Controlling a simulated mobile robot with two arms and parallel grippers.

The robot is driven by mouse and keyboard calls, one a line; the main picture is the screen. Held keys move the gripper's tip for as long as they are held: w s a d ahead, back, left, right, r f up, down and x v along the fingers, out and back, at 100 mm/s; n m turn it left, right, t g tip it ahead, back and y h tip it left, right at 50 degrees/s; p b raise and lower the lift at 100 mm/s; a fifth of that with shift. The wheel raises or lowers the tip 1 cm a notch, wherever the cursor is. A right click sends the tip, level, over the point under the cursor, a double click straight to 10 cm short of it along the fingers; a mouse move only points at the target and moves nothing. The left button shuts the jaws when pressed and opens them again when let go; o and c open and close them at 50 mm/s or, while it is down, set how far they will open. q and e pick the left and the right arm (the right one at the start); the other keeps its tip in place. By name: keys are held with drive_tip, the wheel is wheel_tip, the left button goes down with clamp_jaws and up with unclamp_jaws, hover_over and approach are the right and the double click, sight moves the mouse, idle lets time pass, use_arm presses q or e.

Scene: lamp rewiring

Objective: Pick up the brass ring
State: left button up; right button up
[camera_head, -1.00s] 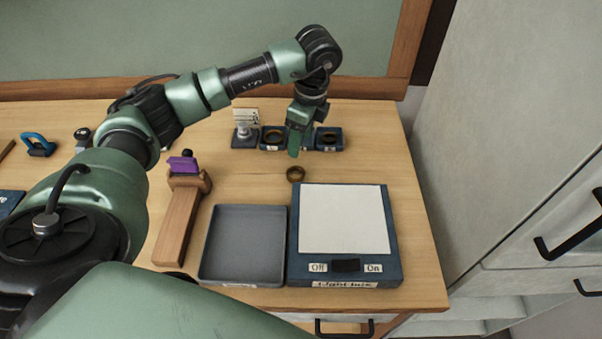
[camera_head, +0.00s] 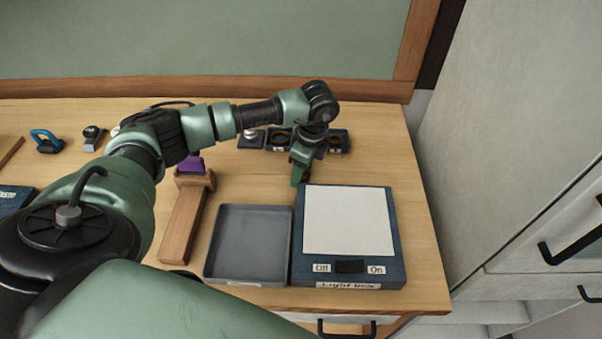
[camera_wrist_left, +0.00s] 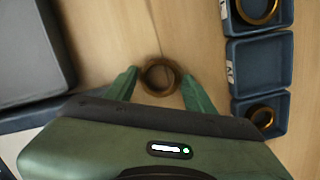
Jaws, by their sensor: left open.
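The brass ring (camera_wrist_left: 160,77) lies flat on the wooden table in the left wrist view, between the two green fingers of my left gripper (camera_wrist_left: 160,90). The fingers are apart, one on each side of it, and I cannot tell whether either touches it. In the head view my left gripper (camera_head: 299,176) points down just behind the light box, and the ring is hidden there. My right gripper is not in view.
The light box (camera_head: 347,220) and a grey tray (camera_head: 247,244) stand in front of the gripper. Blue bins (camera_wrist_left: 259,65) stand behind it, two holding other rings (camera_wrist_left: 262,117). A wooden stand with a purple piece (camera_head: 187,220) is to the left.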

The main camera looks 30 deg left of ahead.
use_arm(q)
drive_tip(key=c, duration=1.1)
drive_tip(key=shift+r, duration=0.15)
